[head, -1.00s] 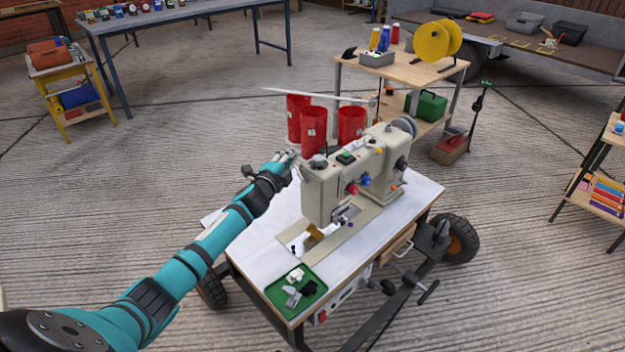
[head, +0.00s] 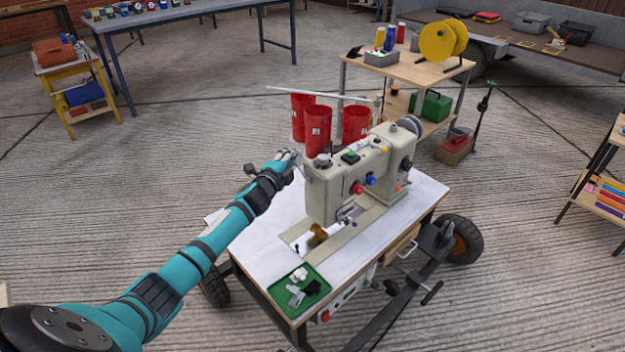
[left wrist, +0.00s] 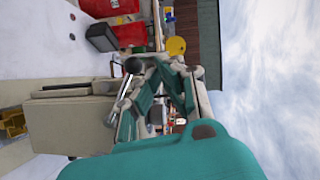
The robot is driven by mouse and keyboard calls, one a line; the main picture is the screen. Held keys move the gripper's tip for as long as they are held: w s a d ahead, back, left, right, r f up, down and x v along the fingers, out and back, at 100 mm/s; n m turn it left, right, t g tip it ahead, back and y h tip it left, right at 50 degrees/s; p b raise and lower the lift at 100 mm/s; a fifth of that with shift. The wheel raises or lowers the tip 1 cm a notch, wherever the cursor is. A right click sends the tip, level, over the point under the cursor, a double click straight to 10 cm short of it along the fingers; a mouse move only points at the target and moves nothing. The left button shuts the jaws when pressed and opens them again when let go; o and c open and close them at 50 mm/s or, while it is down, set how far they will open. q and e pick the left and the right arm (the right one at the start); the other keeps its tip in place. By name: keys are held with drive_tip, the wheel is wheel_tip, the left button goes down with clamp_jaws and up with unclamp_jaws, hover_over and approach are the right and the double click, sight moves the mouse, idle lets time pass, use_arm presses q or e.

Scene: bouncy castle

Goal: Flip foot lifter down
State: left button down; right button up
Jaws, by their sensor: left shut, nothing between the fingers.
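The beige sewing machine (head: 325,196) stands on a white-topped wheeled table. My left gripper (head: 293,156) is shut and empty, just left of the machine head near its top. In the left wrist view, the shut fingers (left wrist: 163,68) are beside the machine body (left wrist: 70,125). A thin metal lever with a black ball knob (left wrist: 133,66) shows right beside the fingers; I cannot tell whether they touch, nor whether it is the foot lifter. In the head view that lever is not clearly seen. My right gripper is not in view.
A green tray (head: 318,276) with small parts lies at the table's front corner. Red cylindrical containers (head: 317,130) stand behind the machine, with a long pale bar above them. A wooden shelf table (head: 410,73) is farther back. Open concrete floor lies to the left.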

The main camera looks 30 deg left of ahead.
use_arm(q)
drive_tip(key=s+d+r, duration=0.1)
drive_tip(key=s, duration=1)
drive_tip(key=shift+s+d, duration=0.2)
drive_tip(key=shift+s, duration=0.2)
drive_tip(key=shift+d, duration=0.1)
